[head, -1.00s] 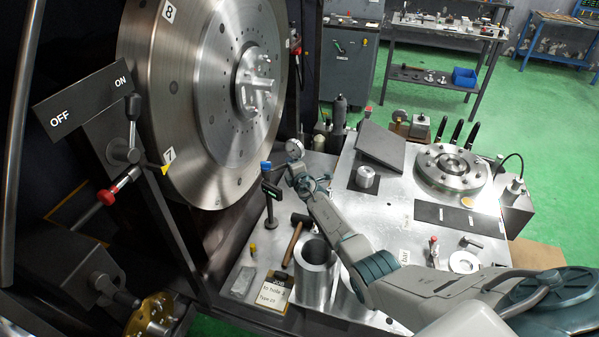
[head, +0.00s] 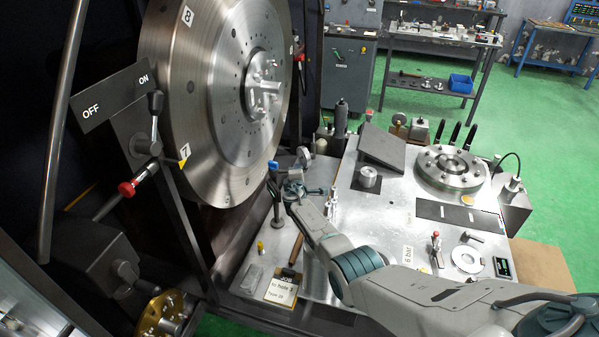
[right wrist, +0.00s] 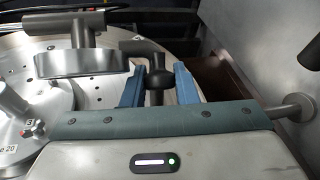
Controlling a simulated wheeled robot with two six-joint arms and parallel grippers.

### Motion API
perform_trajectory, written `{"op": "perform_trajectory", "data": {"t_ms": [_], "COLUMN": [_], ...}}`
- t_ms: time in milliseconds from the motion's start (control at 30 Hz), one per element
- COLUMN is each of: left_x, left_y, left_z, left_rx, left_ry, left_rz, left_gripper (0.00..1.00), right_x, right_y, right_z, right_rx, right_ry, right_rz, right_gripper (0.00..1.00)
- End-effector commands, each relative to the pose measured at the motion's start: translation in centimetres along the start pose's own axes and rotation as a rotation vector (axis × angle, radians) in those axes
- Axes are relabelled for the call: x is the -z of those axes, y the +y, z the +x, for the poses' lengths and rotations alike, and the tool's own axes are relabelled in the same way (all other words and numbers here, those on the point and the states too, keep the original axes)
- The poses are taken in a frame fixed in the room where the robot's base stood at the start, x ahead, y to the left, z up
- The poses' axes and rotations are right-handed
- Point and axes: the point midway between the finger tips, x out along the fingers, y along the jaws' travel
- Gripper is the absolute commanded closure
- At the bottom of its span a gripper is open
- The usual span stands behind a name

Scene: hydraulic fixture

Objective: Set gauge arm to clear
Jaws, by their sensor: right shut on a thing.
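In the head view my right arm reaches in from the lower right. Its gripper (head: 294,190) is at the stand beside the big disc, just below a small round dial gauge (head: 305,157). In the right wrist view its two blue fingers (right wrist: 158,88) stand on either side of a dark, knobbed handle (right wrist: 156,78) and are shut on it. I cannot tell for sure whether this handle belongs to the gauge arm. A blue-topped post (head: 273,167) is just left of the gripper. The gripper hides part of the stand. My left gripper is not in view.
The large steel disc (head: 225,110) rises at the left, with an OFF/ON lever (head: 155,105) before it. A T-handle (right wrist: 70,28) is close to the fingers.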

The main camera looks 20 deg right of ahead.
Motion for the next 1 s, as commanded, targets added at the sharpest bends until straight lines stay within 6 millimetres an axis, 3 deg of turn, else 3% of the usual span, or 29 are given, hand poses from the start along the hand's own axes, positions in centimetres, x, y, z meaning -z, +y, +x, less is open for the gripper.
{"op": "perform_trajectory", "data": {"t_ms": [133,633,667,700,1000], "left_x": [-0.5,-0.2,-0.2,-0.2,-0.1], "left_y": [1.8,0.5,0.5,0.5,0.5], "left_z": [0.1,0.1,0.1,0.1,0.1], "left_rx": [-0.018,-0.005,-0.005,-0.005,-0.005], "left_ry": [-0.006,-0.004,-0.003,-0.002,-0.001], "left_rz": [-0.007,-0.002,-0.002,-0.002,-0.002], "left_gripper": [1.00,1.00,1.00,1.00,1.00], "right_x": [-0.1,-0.1,-0.1,-0.1,-0.1], "right_y": [-0.1,-0.3,-0.3,-0.3,-0.2], "right_z": [-0.3,-0.5,-0.5,-0.5,-0.6], "right_rx": [0.006,0.012,0.012,0.012,0.012], "right_ry": [-0.039,-0.057,-0.057,-0.057,-0.056], "right_rz": [0.011,0.014,0.014,0.014,0.014], "right_gripper": [1.00,1.00,0.72,0.65,0.65]}}
